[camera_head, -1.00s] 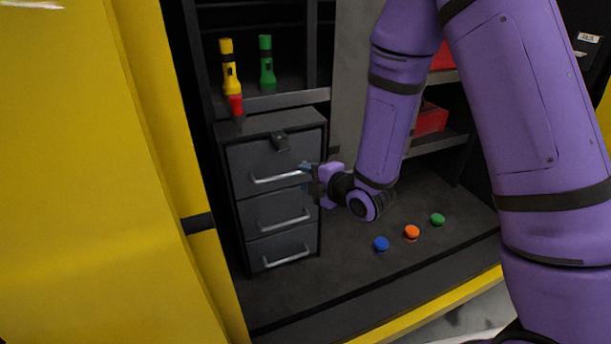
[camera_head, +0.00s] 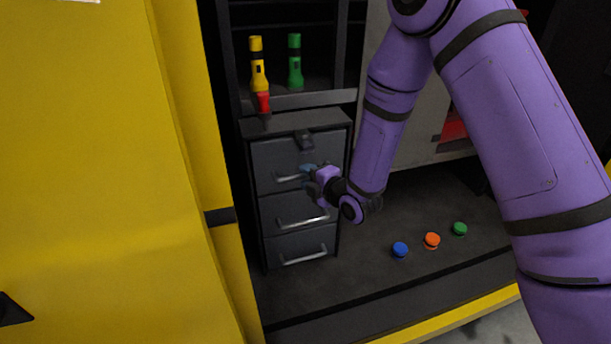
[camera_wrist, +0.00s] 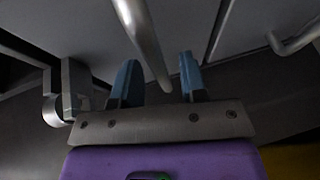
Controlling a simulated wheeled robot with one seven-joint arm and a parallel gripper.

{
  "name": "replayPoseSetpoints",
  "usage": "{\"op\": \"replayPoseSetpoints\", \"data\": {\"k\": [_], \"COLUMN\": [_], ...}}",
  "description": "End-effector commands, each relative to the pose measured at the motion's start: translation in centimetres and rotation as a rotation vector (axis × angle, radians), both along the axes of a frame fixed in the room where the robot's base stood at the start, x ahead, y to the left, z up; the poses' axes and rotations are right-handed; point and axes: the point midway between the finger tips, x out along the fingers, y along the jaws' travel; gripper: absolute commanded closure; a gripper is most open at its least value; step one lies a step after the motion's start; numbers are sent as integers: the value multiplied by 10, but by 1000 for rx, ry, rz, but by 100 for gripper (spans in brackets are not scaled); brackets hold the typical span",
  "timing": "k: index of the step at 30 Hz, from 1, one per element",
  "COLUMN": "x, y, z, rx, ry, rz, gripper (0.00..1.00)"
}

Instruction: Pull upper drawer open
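The dark grey drawer cabinet stands on the shelf floor. Its upper drawer (camera_head: 272,160) looks shut, with a silver bar handle (camera_head: 287,178) whose right part my gripper hides. My gripper (camera_head: 308,170) is in front of this handle. In the wrist view my gripper (camera_wrist: 157,72) has its two blue fingers apart, and the handle (camera_wrist: 145,40) runs into the gap between them. The bar shows space on both sides, so the fingers do not look closed on it. A latch (camera_head: 304,140) sits at the top of the upper drawer; a bracket-like part shows at left in the wrist view.
Two lower drawers with handles (camera_head: 302,220) are beneath. Blue (camera_head: 400,250), orange (camera_head: 432,240) and green (camera_head: 460,229) buttons lie on the floor to the right. A yellow panel (camera_head: 90,180) fills the left.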

Motion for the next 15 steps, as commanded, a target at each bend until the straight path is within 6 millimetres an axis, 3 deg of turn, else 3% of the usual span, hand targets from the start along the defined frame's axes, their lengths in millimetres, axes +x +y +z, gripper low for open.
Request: {"op": "replayPoseSetpoints", "data": {"k": [14, 15], "x": [10, 10], "y": [8, 8], "z": [-2, -2], "rx": [0, 0], "ry": [1, 1], "rz": [-1, -1], "gripper": [61, 70]}}
